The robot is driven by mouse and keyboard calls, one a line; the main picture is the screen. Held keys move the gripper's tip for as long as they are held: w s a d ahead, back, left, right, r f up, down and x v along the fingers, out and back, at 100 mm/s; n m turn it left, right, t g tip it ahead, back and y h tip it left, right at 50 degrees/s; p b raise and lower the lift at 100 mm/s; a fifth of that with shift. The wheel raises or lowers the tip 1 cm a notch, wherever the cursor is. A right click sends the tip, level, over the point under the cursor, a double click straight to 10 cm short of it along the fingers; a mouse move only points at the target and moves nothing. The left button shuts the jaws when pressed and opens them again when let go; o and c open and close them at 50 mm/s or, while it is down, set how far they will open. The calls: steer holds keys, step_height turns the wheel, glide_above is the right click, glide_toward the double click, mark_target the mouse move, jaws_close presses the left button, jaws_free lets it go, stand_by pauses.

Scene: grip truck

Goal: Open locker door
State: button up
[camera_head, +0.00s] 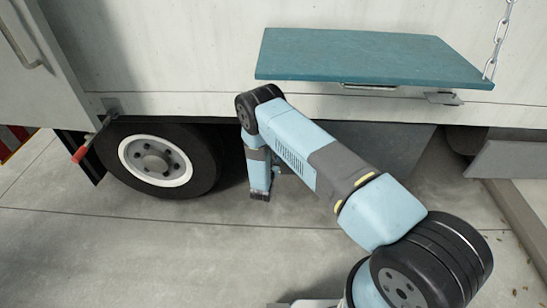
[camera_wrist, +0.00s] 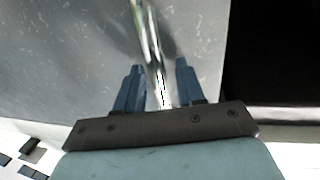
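My gripper (camera_wrist: 158,82) is open in the wrist view, with one blue finger on each side of a shiny metal bar (camera_wrist: 153,50), which looks like a handle. There is a gap between the bar and each finger. The bar runs over a scratched grey metal panel (camera_wrist: 70,45), perhaps the locker door. In the head view my arm bends down in front of the truck's lower side, and its fingers cannot be made out there. A dark grey box (camera_head: 385,146) hangs under the truck body, partly behind my arm. I cannot tell whether it is the locker.
A teal shelf (camera_head: 365,57) juts out above my arm, with a chain (camera_head: 499,38) at its right. A truck wheel (camera_head: 157,160) is left of my arm. A panel with a handle (camera_head: 20,42) is at upper left. Concrete floor (camera_head: 130,250) lies clear in front.

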steer(key=shift+w, duration=0.15)
steer(key=shift+c, duration=0.2)
jaws_close()
stand_by(0.3)
